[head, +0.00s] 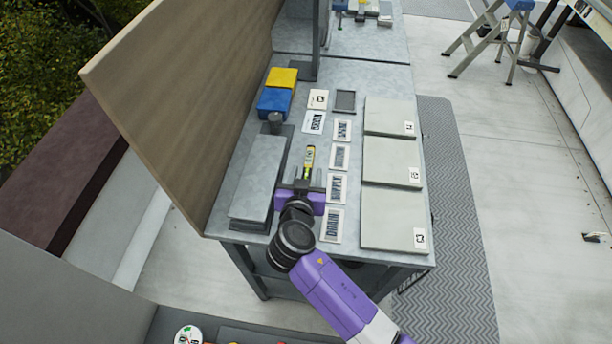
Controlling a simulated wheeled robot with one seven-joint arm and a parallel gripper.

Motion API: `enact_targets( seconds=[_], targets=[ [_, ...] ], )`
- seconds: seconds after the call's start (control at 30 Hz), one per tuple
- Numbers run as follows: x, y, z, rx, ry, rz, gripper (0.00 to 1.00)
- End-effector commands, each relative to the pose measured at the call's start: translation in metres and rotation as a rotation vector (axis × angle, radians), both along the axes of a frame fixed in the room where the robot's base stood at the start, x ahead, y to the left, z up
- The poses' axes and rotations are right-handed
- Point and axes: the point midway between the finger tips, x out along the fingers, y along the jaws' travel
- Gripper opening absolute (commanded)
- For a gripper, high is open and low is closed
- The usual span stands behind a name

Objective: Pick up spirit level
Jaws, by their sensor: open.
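The spirit level (309,160) is a short yellow bar with a dark mark. It lies lengthwise on the grey workbench (331,73) in the head view, just beyond my gripper. My gripper (308,180) reaches over the near part of the bench, with its purple body behind dark fingers. The fingers are open and lie around or just above the near end of the level. I cannot tell whether they touch it. The near end of the level is partly hidden by my gripper.
A long grey box (257,180) stands close left of my gripper. White labelled cards (337,188) lie to the right, then grey panels (392,162). Yellow (283,77) and blue (274,102) blocks stand farther back. A tall wooden board (190,80) walls the left side.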

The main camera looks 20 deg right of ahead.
Motion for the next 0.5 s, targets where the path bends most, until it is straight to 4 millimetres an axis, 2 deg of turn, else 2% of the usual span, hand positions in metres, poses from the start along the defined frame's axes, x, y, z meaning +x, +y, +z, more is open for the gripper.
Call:
enact_targets(
  seconds=[0.23, 0.47, 0.5],
  targets=[
    [0.0015, -0.0007, -0.0013, 0.0, 0.0, 0.001, 0.45],
    [0.0013, -0.0005, -0.0012, 0.0, 0.0, 0.001, 0.0],
    [0.0013, -0.0005, -0.0012, 0.0, 0.0, 0.001, 0.0]
  ],
)
